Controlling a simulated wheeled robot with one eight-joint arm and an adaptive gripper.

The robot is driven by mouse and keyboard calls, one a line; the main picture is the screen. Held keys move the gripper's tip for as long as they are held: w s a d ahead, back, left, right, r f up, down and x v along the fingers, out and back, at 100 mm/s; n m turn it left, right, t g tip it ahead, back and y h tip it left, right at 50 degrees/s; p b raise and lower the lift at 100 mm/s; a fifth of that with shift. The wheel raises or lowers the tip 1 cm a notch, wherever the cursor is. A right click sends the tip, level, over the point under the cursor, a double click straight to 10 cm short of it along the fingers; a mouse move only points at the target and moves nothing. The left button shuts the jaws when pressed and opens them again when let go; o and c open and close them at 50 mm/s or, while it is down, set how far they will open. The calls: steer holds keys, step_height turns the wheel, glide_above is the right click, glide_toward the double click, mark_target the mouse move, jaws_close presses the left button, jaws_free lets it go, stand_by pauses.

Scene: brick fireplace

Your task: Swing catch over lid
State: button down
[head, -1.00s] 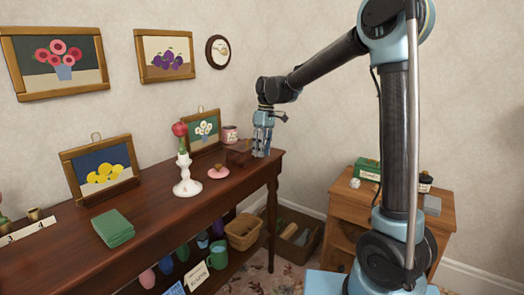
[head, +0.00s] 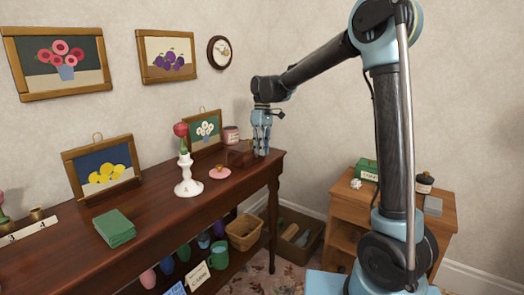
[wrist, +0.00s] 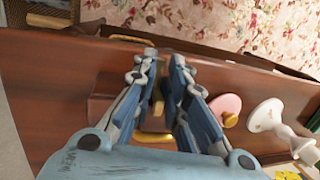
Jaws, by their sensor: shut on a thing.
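A small dark wooden box (head: 240,158) sits at the right end of the long wooden table. My gripper (head: 262,153) points down beside the box's right side, close to the tabletop. In the wrist view my gripper (wrist: 161,75) has its fingers nearly together, shut on a small brass piece (wrist: 157,101) that seems to be the catch. Another brass part (wrist: 151,138) shows just below it. The fingers and palm hide much of the box and catch, so I cannot tell how the catch lies against the lid.
The tabletop between cloth and candlestick is clear.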

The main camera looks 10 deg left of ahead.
steer(key=shift+w, duration=0.25)
steer(key=c, duration=1.7)
jaws_free()
steer(key=shift+d, duration=0.1)
steer(key=v, duration=1.2)
steer(key=shift+f, duration=0.1)
